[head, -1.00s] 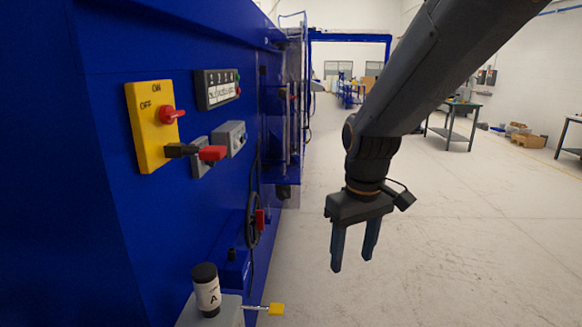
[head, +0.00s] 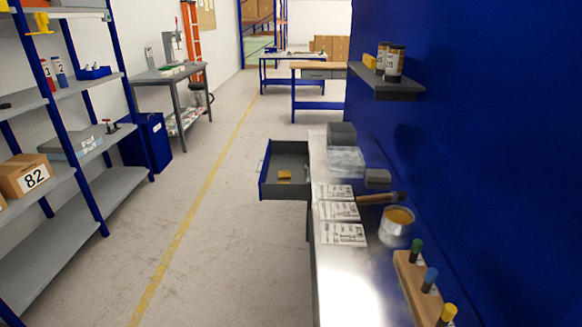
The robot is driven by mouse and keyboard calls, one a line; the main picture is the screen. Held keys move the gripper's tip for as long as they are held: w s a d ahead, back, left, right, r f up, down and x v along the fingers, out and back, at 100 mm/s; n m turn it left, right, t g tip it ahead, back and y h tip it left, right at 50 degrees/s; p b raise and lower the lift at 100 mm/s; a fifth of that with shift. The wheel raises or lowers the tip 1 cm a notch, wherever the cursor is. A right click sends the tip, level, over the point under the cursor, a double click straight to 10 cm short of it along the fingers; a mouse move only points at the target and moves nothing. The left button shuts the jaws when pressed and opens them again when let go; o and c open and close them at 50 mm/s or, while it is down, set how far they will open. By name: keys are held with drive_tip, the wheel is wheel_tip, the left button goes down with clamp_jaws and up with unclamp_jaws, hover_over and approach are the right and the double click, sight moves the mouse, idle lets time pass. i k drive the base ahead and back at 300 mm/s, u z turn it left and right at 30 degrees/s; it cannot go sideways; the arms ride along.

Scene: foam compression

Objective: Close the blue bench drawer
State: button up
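The blue bench drawer (head: 264,173) stands open, pulled out to the left from the bench (head: 342,275). It has a blue front with a pale handle on its left side and a dark grey inside. A small yellow-orange block (head: 284,175) lies in the drawer. My gripper is not in view now.
The bench top holds several papers (head: 338,210), a tin (head: 397,222), a hammer-like tool (head: 380,198) and a rack with coloured pegs (head: 420,285). Shelves (head: 75,215) stand at the left. The aisle floor (head: 205,235) between is clear.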

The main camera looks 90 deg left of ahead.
sight(292, 155)
drive_tip(key=k, duration=0.9)
drive_tip(key=u, duration=2.8)
drive_tip(key=i, duration=0.5)
drive_tip(key=u, duration=0.05)
